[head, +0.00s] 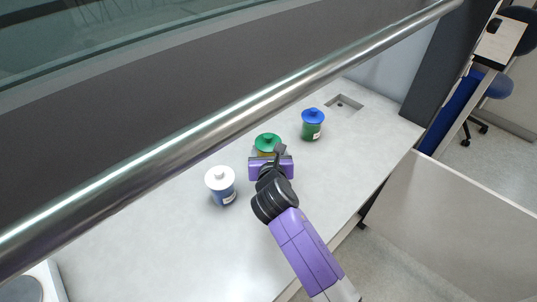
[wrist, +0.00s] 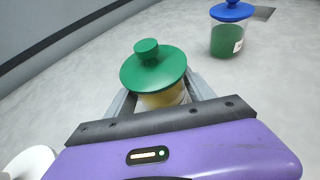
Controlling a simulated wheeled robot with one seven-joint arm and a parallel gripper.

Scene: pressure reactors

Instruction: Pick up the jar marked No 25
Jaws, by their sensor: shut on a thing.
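A jar with a green lid and yellowish contents (head: 267,143) stands on the pale bench, partly hidden behind my gripper in the head view. In the wrist view the same green-lidded jar (wrist: 155,72) is between the fingers. My gripper (wrist: 160,100) is shut on this jar, with a finger on each side of its body below the lid. No number can be read on it. A blue-lidded jar with green contents (head: 312,124) and a white-lidded jar with blue contents (head: 221,185) carry labels too small to read.
The blue-lidded jar also shows at the upper right of the wrist view (wrist: 229,30). A small recess (head: 344,103) lies at the bench's far end. Bench front is clear.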

